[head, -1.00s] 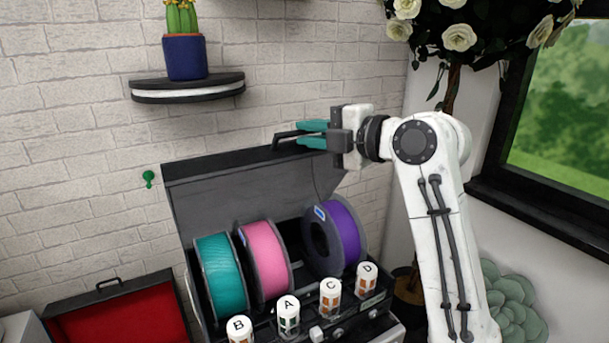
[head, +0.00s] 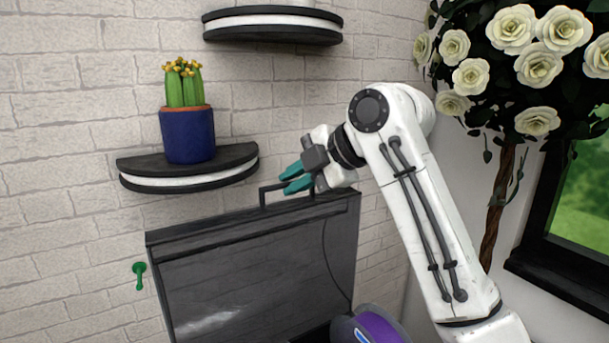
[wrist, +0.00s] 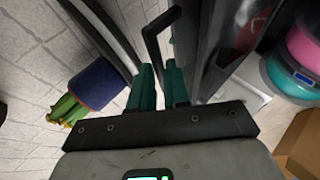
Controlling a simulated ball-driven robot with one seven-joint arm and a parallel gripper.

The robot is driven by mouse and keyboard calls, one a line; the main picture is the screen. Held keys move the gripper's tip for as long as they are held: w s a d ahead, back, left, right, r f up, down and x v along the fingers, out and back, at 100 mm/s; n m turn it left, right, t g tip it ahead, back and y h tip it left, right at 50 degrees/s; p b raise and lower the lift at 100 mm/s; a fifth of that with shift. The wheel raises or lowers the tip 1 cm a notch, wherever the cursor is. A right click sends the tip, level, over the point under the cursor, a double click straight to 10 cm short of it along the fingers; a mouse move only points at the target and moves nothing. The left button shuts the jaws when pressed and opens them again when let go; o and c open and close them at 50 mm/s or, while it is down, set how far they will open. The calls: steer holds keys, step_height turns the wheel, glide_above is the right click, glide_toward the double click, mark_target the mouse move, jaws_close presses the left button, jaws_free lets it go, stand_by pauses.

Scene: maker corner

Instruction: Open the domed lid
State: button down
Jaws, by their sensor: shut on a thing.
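The domed lid (head: 260,265) is a dark, see-through cover, standing raised and nearly upright against the brick wall in the head view. Its thin black handle (head: 265,195) sticks up from the top edge. My gripper (head: 288,179) has teal fingers shut on the handle. In the wrist view, the handle (wrist: 152,42) runs down between the fingertips of my gripper (wrist: 158,80), and the lid (wrist: 212,45) is just to their right. The lower part of the box is out of the head view.
A black and white shelf (head: 190,172) with a cactus in a blue pot (head: 187,135) is close left of my gripper. Another shelf (head: 272,24) is above. A purple spool (head: 372,326) sits below the lid. A rose tree (head: 500,150) stands at right.

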steer(key=shift+r, duration=0.4)
steer(key=c, duration=1.5)
jaws_free()
steer(key=shift+c, duration=0.2)
steer(key=o, duration=0.4)
steer(key=shift+f, duration=0.2)
steer(key=b+v, duration=0.3)
steer(key=v, duration=0.7)
steer(key=shift+s+d+r, duration=0.15)
steer(key=shift+d+r, duration=0.05)
steer(key=shift+d, duration=0.05)
